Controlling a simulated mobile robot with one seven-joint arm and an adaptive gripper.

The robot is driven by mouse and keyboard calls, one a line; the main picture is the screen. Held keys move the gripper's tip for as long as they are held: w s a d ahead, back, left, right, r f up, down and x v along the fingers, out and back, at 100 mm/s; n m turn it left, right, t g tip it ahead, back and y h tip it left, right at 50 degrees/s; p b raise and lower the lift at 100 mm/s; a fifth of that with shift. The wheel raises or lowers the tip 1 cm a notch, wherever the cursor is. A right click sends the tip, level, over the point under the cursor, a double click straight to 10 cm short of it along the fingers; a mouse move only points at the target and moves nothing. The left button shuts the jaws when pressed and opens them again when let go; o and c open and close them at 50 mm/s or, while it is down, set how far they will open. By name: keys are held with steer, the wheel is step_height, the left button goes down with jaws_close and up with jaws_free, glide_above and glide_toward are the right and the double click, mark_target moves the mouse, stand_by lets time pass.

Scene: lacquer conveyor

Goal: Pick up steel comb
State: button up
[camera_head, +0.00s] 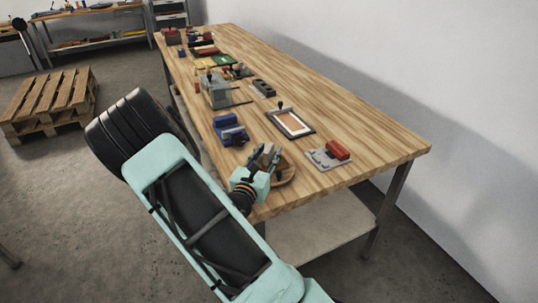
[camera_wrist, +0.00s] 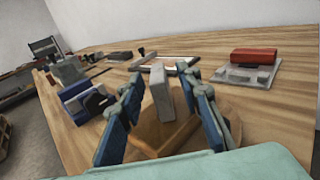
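A grey upright slab (camera_wrist: 162,92) stands between my fingers in the wrist view; it looks like the steel comb, but no teeth can be made out. Just below it is a brown wooden block (camera_wrist: 165,135), and a round wooden tray (camera_wrist: 232,108) lies under and around them. My gripper (camera_wrist: 163,108) is open, with one blue finger on each side of the slab and a visible gap to each. In the head view my gripper (camera_head: 264,159) is over the round tray (camera_head: 286,172) near the table's front end, and it hides most of what lies there.
A blue vise-like tool (camera_head: 229,130) stands left of my gripper. A framed board (camera_head: 290,123) lies behind, and a grey plate with a red block (camera_head: 337,150) is to the right. More tools stand farther along the wooden table (camera_head: 375,140). The table's right side is clear.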

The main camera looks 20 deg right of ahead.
steer(key=shift+w+d, duration=0.3)
steer(key=shift+c, duration=0.3)
jaws_close()
steer(key=shift+r, duration=0.2)
